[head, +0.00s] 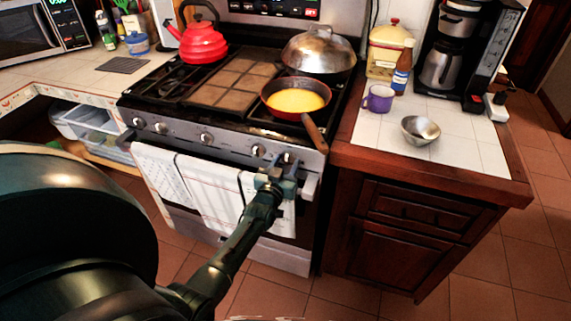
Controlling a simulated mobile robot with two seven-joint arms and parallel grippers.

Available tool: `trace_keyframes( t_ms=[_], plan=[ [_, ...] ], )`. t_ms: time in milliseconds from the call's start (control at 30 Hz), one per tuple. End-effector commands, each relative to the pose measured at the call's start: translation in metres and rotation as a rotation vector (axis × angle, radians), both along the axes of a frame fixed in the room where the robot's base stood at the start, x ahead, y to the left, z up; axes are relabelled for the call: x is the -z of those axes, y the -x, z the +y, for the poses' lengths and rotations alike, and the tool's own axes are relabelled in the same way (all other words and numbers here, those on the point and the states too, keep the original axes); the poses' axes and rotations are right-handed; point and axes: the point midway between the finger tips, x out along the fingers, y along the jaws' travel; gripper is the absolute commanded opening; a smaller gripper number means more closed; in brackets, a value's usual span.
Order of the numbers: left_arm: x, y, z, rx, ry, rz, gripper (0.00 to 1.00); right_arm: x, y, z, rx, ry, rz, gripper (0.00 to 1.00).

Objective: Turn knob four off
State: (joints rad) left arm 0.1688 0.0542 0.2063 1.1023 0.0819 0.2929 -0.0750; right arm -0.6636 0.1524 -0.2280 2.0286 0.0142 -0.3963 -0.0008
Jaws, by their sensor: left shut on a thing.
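The stove (232,136) has a silver front panel with several round knobs in a row. The rightmost knob (290,157) is partly covered by my left gripper (287,166), whose fingers are closed at it. Another knob (258,150) is just left of the gripper, clear of the fingers. A knob near the panel's middle (206,138) and two at the left end are uncovered. No numbers are readable on the knobs. My right gripper is not in view.
A pan with yellow food (296,101) sits on the front right burner, its wooden handle (314,133) jutting over the panel. White towels (212,192) hang on the oven handle below. A red kettle (203,42) and a domed lid (318,52) are behind.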

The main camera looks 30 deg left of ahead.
Motion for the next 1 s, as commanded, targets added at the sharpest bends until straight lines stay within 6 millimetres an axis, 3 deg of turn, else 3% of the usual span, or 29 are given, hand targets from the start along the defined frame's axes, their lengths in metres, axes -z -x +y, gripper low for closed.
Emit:
trace_keyframes(
  t_ms=[233, 267, 500, 800, 1000],
  plan=[
    [0.001, 0.000, 0.000, 0.001, -0.003, 0.003, 0.20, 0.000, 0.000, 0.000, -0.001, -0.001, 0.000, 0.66],
    [0.001, 0.000, 0.000, 0.001, -0.002, 0.003, 0.45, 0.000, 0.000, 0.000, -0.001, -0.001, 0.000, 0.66],
    [0.000, 0.000, 0.000, 0.000, -0.002, 0.001, 0.64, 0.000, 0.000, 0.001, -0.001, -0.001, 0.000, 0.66],
    [0.001, 0.004, -0.001, 0.000, -0.001, 0.001, 0.64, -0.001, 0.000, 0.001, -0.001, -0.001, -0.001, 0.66],
    [0.001, 0.033, -0.007, 0.000, 0.000, 0.004, 0.64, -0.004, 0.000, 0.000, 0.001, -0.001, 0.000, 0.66]
  ],
)
